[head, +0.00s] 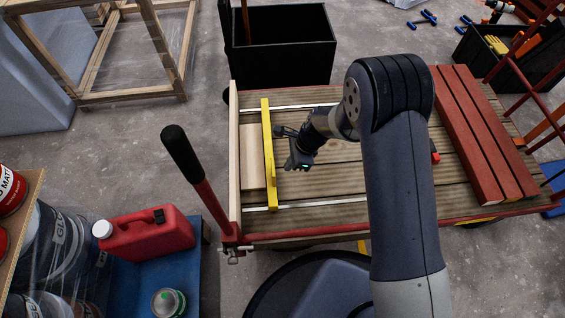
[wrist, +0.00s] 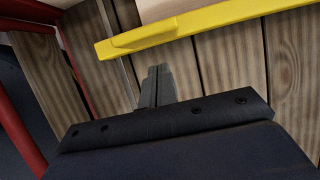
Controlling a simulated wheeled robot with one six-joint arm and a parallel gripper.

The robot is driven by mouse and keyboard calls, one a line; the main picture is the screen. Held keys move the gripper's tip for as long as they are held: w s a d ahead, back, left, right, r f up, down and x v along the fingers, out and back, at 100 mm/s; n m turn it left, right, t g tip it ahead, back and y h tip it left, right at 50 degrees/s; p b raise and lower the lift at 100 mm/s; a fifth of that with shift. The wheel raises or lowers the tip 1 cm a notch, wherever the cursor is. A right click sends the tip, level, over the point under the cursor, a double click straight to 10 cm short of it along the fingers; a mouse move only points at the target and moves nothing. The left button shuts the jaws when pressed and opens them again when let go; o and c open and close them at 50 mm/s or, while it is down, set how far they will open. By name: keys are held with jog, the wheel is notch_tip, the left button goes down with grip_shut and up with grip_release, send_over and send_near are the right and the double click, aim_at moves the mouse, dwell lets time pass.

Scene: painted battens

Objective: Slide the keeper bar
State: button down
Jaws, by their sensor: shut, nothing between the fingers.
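The yellow keeper bar (head: 268,150) lies across the left part of the wooden cart deck, reaching over two pale metal rails. My gripper (head: 279,132) is just right of the bar in the head view, its fingers shut and empty. In the wrist view the shut fingers (wrist: 157,72) point toward the yellow bar (wrist: 190,27), which crosses the top of the picture. A strip of deck shows between the fingertips and the bar in the wrist view; whether they touch, I cannot tell.
A pale wooden block (head: 252,157) lies left of the bar, by the deck's end board. Red battens (head: 483,130) are stacked at the deck's right end. A red handle post (head: 205,190) stands at the near left corner. The deck (head: 335,185) between is mostly clear.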

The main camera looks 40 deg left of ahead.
jog(key=d+p+v, duration=0.1)
jog(key=p+v, duration=0.2)
jog(key=v, duration=0.7)
jog(key=shift+w+p, duration=0.35)
jog(key=shift+w, duration=0.1)
jog(key=s+a+f+b, duration=0.4)
jog(key=a+f, duration=0.1)
jog(key=f, duration=0.4)
jog(key=shift+s, duration=0.2)
jog(key=shift+a+f, duration=0.15)
